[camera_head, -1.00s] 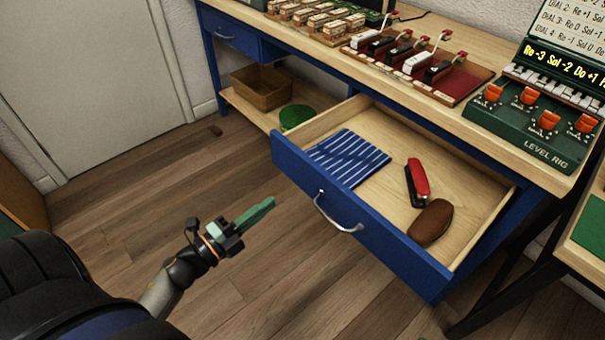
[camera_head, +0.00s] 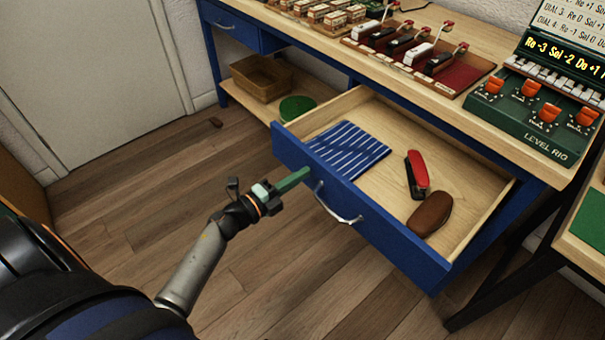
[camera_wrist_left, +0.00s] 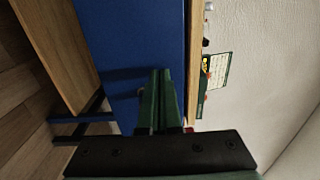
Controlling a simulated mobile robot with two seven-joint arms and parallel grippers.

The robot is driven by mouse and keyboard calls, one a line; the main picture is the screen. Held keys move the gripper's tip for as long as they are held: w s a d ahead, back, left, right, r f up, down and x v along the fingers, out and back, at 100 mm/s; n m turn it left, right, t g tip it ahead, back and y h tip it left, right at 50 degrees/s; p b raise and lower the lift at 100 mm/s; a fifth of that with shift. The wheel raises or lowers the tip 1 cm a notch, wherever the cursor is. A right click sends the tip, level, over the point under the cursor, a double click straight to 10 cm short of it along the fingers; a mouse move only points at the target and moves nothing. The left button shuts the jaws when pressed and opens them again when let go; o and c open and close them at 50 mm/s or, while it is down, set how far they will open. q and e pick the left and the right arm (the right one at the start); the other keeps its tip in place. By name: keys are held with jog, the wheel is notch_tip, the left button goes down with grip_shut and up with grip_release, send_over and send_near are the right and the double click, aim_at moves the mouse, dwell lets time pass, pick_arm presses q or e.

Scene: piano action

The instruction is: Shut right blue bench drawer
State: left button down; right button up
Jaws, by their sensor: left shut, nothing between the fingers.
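The right blue bench drawer (camera_head: 385,235) is pulled well out of the bench, with a curved metal handle (camera_head: 337,204) on its blue front. Inside lie a blue striped cloth (camera_head: 347,152), a red and black stapler (camera_head: 417,174) and a brown case (camera_head: 430,213). My left gripper (camera_head: 300,176) is shut and empty, its green fingers pointing at the left part of the drawer front, near the handle. Whether the tips touch the front I cannot tell. In the left wrist view the closed fingers (camera_wrist_left: 160,98) stand before a blue surface (camera_wrist_left: 140,40). My right gripper is not in view.
The bench top (camera_head: 460,115) carries a green level rig (camera_head: 535,115) and a rack of levers (camera_head: 415,60). A closed blue drawer (camera_head: 232,30) is at the left. A lower shelf holds a brown basket (camera_head: 262,78) and a green round item (camera_head: 297,107). Open wooden floor (camera_head: 170,190) lies in front.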

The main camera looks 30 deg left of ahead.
pick_arm(q)
jog(key=shift+w+d, duration=0.2)
jog(key=shift+w, duration=0.25)
